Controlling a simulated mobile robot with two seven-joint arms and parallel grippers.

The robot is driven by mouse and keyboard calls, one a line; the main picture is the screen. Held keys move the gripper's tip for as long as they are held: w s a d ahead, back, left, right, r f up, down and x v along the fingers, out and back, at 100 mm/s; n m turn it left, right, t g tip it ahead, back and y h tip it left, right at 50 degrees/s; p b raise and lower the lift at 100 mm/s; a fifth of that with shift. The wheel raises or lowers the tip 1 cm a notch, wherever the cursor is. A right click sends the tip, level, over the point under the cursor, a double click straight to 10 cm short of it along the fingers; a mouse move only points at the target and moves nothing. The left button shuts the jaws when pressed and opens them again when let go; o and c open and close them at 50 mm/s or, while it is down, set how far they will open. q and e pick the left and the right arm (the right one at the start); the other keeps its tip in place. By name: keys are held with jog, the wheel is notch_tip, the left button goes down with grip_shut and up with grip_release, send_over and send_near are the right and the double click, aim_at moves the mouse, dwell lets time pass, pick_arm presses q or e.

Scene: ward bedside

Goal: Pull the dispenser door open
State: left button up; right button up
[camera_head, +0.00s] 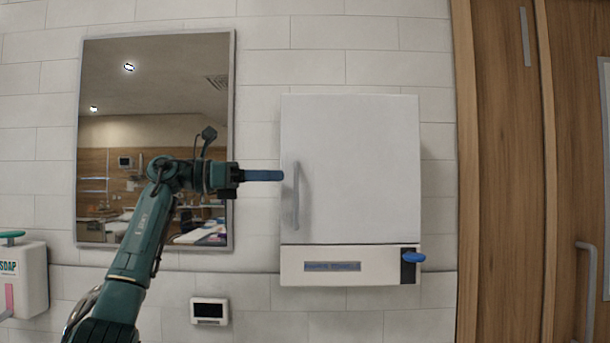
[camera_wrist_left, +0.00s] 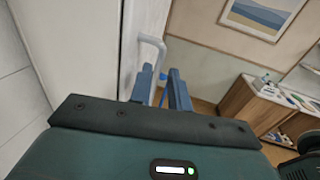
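The dispenser is a white wall cabinet with a closed door (camera_head: 350,150). A grey vertical bar handle (camera_head: 296,196) is on the door's left side. My left gripper (camera_head: 280,175) points right, with its blue fingers level with the handle's upper part. In the left wrist view the two fingers (camera_wrist_left: 160,92) are apart with a gap between them. The handle (camera_wrist_left: 154,42) shows there just past the left finger's tip, partly hidden by it. I cannot tell whether they touch. The door front (camera_wrist_left: 143,18) lies left of the fingers. My right gripper is not in view.
A mirror (camera_head: 150,90) hangs behind my left arm. A soap dispenser (camera_head: 28,280) is at far left and a small wall panel (camera_head: 209,311) is below. A wooden door (camera_head: 500,170) stands right.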

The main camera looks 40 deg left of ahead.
aim_at(305, 176)
pick_arm(q)
jog(key=p+x, duration=0.1)
jog(key=x, duration=0.6)
jog(key=shift+w, duration=0.2)
jog(key=shift+c, duration=0.5)
grip_shut()
